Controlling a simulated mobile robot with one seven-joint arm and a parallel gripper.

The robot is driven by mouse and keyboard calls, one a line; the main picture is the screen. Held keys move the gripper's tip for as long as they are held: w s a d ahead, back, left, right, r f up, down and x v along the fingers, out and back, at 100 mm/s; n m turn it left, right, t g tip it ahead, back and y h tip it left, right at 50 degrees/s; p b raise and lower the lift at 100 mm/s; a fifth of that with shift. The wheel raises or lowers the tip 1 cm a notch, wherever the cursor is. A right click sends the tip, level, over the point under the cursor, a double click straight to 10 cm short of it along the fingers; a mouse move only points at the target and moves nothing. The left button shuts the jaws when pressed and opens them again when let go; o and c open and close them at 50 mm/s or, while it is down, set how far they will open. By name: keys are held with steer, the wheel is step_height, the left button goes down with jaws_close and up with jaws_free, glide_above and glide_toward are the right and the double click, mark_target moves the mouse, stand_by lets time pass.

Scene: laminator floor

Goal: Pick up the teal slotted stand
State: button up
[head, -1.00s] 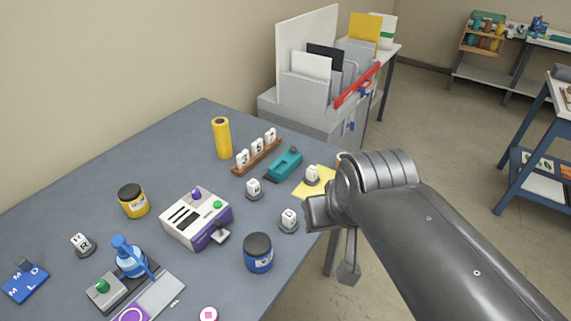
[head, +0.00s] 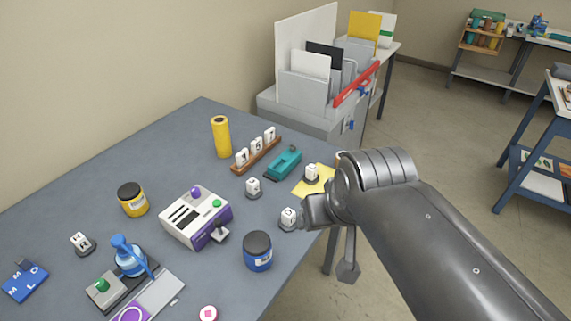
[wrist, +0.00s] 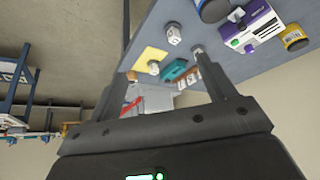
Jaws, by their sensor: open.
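The teal slotted stand (head: 284,162) rests on the grey-blue table near its far right part, beside a brown rack of numbered white blocks. It also shows small in the wrist view (wrist: 175,69), between my fingers in the picture but well beyond them. My gripper (wrist: 162,28) is open and empty, with its two fingers wide apart. In the head view my wrist is at the table's right edge, nearer than the stand and to its right. My arm partly hides the gripper there.
A yellow sheet (head: 311,181) with a white-topped block lies right of the stand. Two more such blocks (head: 253,187) (head: 289,218) stand nearer. A yellow cylinder (head: 221,137), purple-white device (head: 196,218) and blue jar (head: 257,251) stand around. A grey sorter (head: 302,92) is behind.

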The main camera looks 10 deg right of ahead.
steer(key=w+r+m, duration=0.2)
steer(key=w, duration=0.9)
steer(key=m+g+h, duration=0.2)
steer(key=m+h, duration=0.1)
steer(key=m, duration=0.4)
glide_above(286, 159)
steer(key=s+a, duration=0.1)
steer(key=a, duration=0.1)
step_height(286, 159, down, 20)
steer(key=shift+a+r, duration=0.1)
steer(key=x, duration=0.5)
steer(key=shift+s+d, duration=0.2)
steer(key=shift+s, duration=0.15)
steer(key=c, duration=1.3)
